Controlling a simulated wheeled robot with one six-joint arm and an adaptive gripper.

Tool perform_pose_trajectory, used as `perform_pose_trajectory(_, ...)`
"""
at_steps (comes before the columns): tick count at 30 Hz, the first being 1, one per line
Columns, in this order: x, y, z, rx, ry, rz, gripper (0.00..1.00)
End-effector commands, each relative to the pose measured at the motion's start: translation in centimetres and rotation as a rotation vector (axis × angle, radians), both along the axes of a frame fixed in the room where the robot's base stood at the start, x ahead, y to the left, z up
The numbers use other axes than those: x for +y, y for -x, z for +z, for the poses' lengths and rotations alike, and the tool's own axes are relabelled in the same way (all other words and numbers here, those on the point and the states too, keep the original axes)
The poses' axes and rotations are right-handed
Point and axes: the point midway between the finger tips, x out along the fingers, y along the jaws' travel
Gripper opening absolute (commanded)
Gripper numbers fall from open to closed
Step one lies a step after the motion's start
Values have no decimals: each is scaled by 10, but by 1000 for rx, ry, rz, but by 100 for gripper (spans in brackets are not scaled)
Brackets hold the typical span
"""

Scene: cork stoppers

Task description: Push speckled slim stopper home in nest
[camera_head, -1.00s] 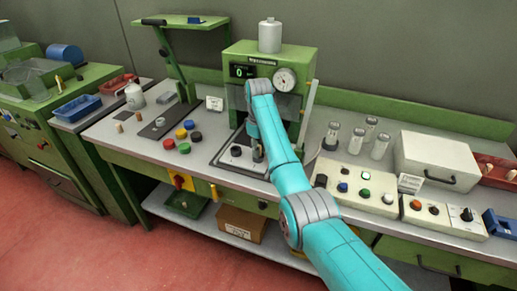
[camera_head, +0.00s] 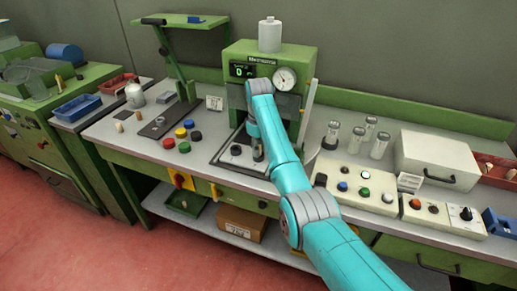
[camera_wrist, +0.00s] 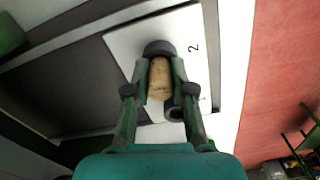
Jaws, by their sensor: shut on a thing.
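My gripper (camera_wrist: 160,66) is shut on a tan cork stopper (camera_wrist: 160,82), with one finger on each side of it. The stopper's far end meets a dark round piece (camera_wrist: 158,48); I cannot tell whether it sits inside that piece. A dark ring (camera_wrist: 173,113) shows beside the near end, partly behind a finger. Both are over a white plate (camera_wrist: 190,75) marked 2. In the head view my gripper (camera_head: 257,154) is low at the front of the green press, and the stopper is too small to make out there.
The green press (camera_head: 268,55) with a gauge stands behind my gripper. A dark round piece (camera_head: 236,150) is to the left on the plate. Coloured buttons (camera_head: 184,134) lie further left, and a control box (camera_head: 355,188) is to the right.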

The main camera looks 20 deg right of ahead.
Motion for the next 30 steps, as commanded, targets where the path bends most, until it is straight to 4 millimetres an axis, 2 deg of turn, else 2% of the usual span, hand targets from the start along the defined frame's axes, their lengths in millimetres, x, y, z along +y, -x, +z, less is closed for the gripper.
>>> perform_pose_trajectory(1, 1, 2, -6, 8, 0, 0, 14)
perform_pose_trajectory(9, 1, 3, -14, 13, -1, 1, 15)
perform_pose_trajectory(23, 2, 4, -20, 15, -2, 2, 17)
perform_pose_trajectory(27, 2, 4, -22, 16, -2, 2, 30)
perform_pose_trajectory(28, 2, 4, -22, 16, -2, 3, 54)
perform_pose_trajectory(30, 2, 4, -22, 17, -2, 3, 72)
